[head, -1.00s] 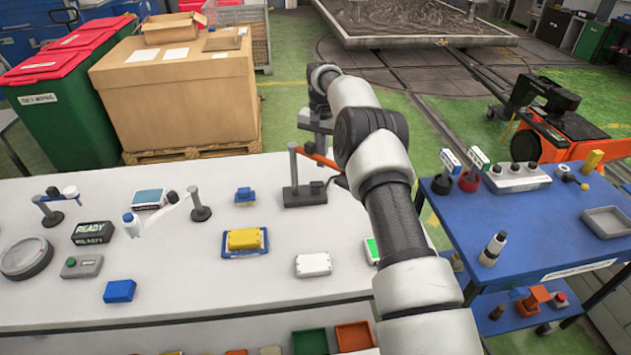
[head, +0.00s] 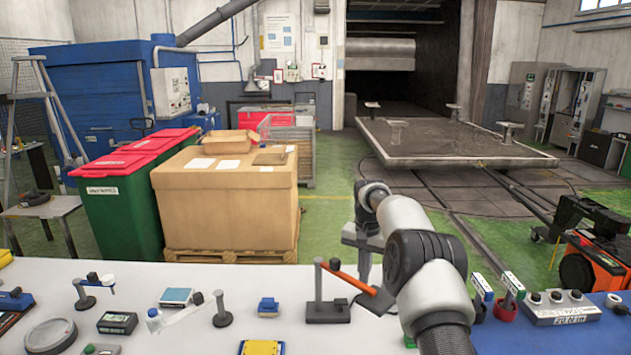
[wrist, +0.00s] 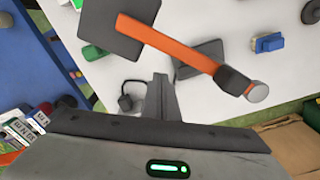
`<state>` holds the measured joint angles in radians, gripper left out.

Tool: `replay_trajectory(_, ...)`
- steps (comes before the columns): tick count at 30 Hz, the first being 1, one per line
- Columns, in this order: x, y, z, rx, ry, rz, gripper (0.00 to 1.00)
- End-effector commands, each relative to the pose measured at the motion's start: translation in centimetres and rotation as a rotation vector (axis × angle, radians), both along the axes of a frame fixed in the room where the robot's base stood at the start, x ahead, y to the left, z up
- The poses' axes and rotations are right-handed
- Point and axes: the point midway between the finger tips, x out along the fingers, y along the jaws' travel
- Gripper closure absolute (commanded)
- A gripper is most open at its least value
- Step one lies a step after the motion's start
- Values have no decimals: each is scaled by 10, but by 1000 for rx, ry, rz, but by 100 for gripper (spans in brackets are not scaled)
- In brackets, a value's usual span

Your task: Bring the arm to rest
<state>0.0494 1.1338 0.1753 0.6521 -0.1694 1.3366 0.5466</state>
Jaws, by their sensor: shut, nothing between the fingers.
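My arm reaches forward over the far edge of the white bench (head: 270,330) in the head view, with its wrist bent down. My gripper (head: 363,282) hangs at its end, partly hidden by the arm links. In the wrist view my gripper (wrist: 160,95) shows its fingers together with nothing between them. An orange lever (head: 350,278) on a dark post stand (head: 318,310) is close beside the gripper. In the wrist view the orange lever (wrist: 175,45) lies just past the fingertips. I cannot tell the exact gap; I see no clear contact.
A blue side table (head: 540,338) with a switch box (head: 560,308) is at right. A cardboard box (head: 225,205) on a pallet and a green bin (head: 120,210) stand behind the bench. Green floor (head: 330,215) is open beyond the bench's far edge.

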Motion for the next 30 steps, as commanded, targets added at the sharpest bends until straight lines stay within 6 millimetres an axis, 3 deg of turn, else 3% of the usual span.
replay_trajectory(8,-29,9,92,-21,-68,103,100)
replay_trajectory(14,-85,12,174,-51,-140,199,100)
replay_trajectory(18,-144,10,221,-72,-195,261,100)
replay_trajectory(21,-191,8,245,-86,-235,302,100)
replay_trajectory(26,-271,3,263,-104,-298,357,100)
replay_trajectory(30,-341,-1,258,-115,-355,399,100)
